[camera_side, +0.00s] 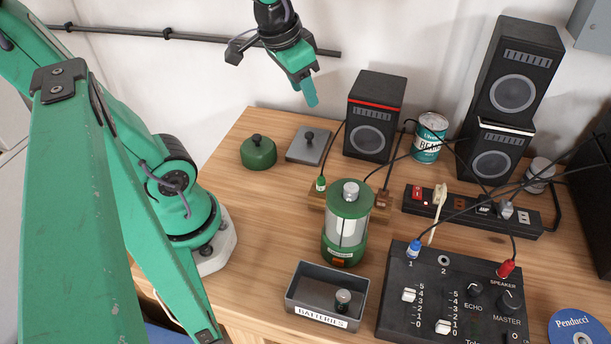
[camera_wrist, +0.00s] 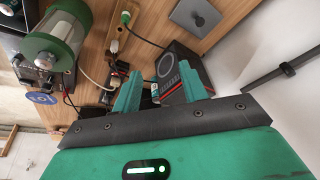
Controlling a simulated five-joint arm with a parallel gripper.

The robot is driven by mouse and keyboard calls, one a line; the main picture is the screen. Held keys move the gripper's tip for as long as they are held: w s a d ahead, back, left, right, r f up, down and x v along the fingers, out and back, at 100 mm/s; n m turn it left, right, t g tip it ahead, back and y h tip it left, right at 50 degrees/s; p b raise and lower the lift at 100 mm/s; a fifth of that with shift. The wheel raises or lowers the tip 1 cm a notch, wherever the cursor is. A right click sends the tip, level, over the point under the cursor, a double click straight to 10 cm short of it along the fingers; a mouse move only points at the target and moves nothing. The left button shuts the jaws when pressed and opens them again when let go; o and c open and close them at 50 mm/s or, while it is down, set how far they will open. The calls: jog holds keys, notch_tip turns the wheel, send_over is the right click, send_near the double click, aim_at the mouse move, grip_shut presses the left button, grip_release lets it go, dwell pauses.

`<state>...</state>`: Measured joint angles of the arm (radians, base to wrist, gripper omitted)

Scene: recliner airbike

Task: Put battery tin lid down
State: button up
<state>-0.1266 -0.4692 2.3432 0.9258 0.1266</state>
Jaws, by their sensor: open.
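The battery tin lid (camera_side: 310,146) is a flat grey plate with a dark knob. It lies on the wooden table near the back edge, left of the red-striped speaker; it also shows at the top of the wrist view (camera_wrist: 190,17). The grey tin (camera_side: 298,292) labelled BATTERIES stands uncovered at the front, with a battery (camera_side: 343,297) inside. My gripper (camera_side: 310,97) is raised above the back of the table, apart from the lid. In the wrist view its two fingers (camera_wrist: 158,92) are spread with nothing held between them.
A green lantern (camera_side: 346,228) stands behind the tin. A round green lid (camera_side: 258,152) sits left of the grey lid. The red-striped speaker (camera_side: 374,118), a can (camera_side: 430,138), a power strip (camera_side: 470,213) and a mixer (camera_side: 450,300) with cables crowd the right. The table's left middle is clear.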

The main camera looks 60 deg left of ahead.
jog(key=shift+t, duration=0.8)
jog(key=shift+s+d+r, duration=0.15)
jog(key=shift+s+d, duration=0.7)
jog(key=shift+s, duration=0.35)
jog(key=shift+s+d+r, duration=0.15)
jog(key=shift+s+d, duration=0.7)
jog(key=shift+s, duration=0.3)
